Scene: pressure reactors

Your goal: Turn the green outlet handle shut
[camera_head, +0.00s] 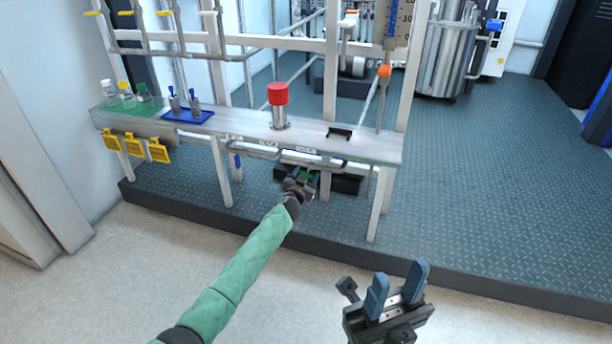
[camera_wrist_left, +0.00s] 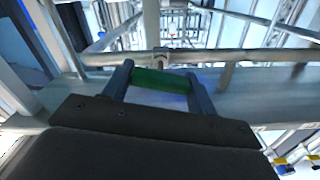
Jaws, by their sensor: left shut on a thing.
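The green outlet handle (camera_wrist_left: 160,82) is a short green bar, seen between my left gripper's two blue-grey fingers in the left wrist view. A small piece of the green handle (camera_head: 306,175) also shows in the head view, just below the bench's front edge. My left gripper (camera_head: 302,180) is shut on the handle; the gripper (camera_wrist_left: 160,85) fills the lower part of the left wrist view. My right gripper (camera_head: 398,287) is open and empty, low in the head view, well away from the bench. The handle's valve body is mostly hidden in the head view.
The bench (camera_head: 235,124) carries a red-capped cylinder (camera_head: 278,105), a blue tray (camera_head: 187,115) and small bottles on a green mat (camera_head: 122,109). Yellow tags (camera_head: 158,151) hang at its left front. Metal legs stand beneath it. The floor in front is clear.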

